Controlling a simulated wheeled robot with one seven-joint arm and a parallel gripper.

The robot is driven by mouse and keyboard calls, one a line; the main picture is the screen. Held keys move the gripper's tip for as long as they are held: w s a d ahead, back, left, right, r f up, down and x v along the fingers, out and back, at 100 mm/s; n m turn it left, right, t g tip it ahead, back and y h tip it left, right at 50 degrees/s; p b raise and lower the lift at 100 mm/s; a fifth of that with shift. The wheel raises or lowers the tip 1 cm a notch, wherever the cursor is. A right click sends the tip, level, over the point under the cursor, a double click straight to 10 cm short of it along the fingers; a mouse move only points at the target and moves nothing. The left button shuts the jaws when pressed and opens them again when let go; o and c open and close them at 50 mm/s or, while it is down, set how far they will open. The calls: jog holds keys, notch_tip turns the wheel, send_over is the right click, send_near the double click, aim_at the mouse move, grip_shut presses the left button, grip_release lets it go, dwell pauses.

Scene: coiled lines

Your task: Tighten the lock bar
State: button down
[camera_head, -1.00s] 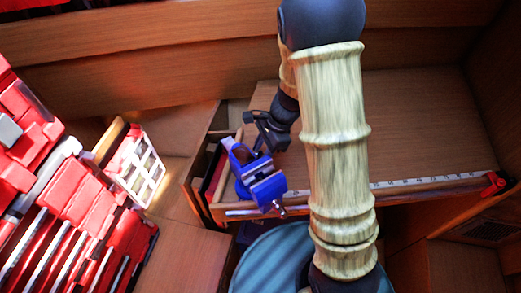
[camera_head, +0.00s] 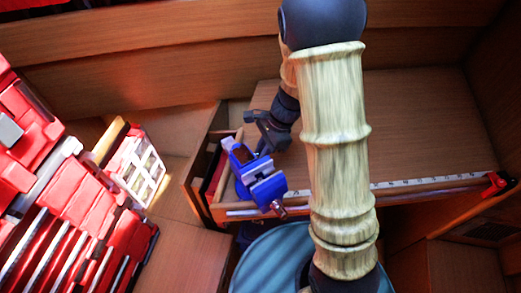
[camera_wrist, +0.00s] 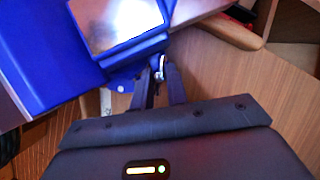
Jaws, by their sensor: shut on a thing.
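A blue vise (camera_head: 266,188) with bare metal jaw faces stands at the left front corner of the wooden worktop. In the wrist view the vise (camera_wrist: 45,55) fills the upper left. A small shiny metal bar, which looks like the lock bar (camera_wrist: 159,68), sticks out at the vise's lower side. My gripper (camera_wrist: 160,82) is shut on this bar, with a dark finger on each side of it. In the head view my gripper (camera_head: 262,148) is at the far side of the vise, and the bar is hidden there.
A ruler strip (camera_head: 420,182) runs along the worktop's front edge to a red clamp-like piece (camera_head: 494,183). Red toolboxes (camera_head: 75,210) and a small-parts organizer (camera_head: 138,165) stand at the left. A teal round seat (camera_head: 275,265) is below the front edge. The worktop behind my arm is clear.

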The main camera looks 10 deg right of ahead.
jog(key=shift+s, duration=0.1)
dwell(0.5)
jog(key=c, duration=1.4)
grip_release()
jog(key=shift+d+r, duration=0.2)
jog(key=shift+r, duration=0.35)
jog(key=b+v, duration=0.1)
jog(key=v, duration=1.5)
jog(key=shift+d+r, duration=0.1)
